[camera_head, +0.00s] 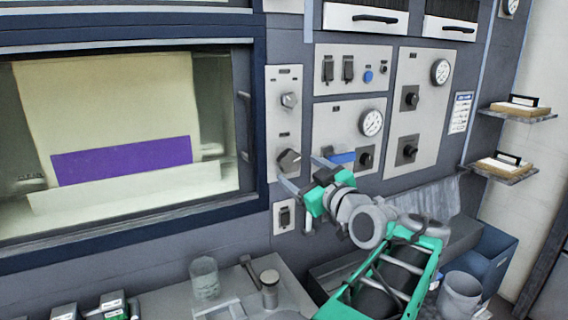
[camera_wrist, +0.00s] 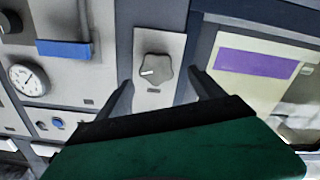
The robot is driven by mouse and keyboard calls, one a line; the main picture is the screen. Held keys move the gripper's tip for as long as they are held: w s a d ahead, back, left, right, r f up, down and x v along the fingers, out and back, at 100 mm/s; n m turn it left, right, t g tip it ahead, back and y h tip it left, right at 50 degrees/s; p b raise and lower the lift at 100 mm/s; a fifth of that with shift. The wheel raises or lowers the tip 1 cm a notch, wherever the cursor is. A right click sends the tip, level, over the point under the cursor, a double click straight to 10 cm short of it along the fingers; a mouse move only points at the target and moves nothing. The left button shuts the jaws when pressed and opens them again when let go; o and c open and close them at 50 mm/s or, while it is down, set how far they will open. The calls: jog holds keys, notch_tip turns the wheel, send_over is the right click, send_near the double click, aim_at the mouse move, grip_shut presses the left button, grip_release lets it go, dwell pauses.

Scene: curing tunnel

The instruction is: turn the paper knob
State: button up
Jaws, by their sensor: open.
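A grey lobed knob (camera_head: 289,162) sits low on the narrow light panel right of the window. In the wrist view, the knob (camera_wrist: 155,68) shows between my fingertips, with a pale mark toward its left side. A second, similar knob (camera_head: 289,100) sits higher on the same panel. The labels are too small to read, so I cannot tell which one is named paper. My gripper (camera_head: 304,173) is open and empty in front of the lower knob. In the wrist view, my gripper's fingers (camera_wrist: 160,78) point toward the knob's two sides; contact cannot be told.
A blue-handled lever (camera_head: 341,158) and a dial gauge (camera_head: 371,122) are close on the right. A switch (camera_head: 284,215) is below the knob panel. The window (camera_head: 130,130) shows a pale sheet with a purple band. A glass beaker (camera_head: 204,278) stands on the bench below.

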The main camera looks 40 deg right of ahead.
aim_at(292, 163)
jog(key=x, duration=0.2)
jog(key=p+x, duration=0.1)
jog(key=x, duration=0.3)
jog(key=shift+w+d, duration=0.15)
jog(key=shift+d, duration=0.35)
jog(key=shift+f, duration=0.1)
jog(key=c, duration=1.4)
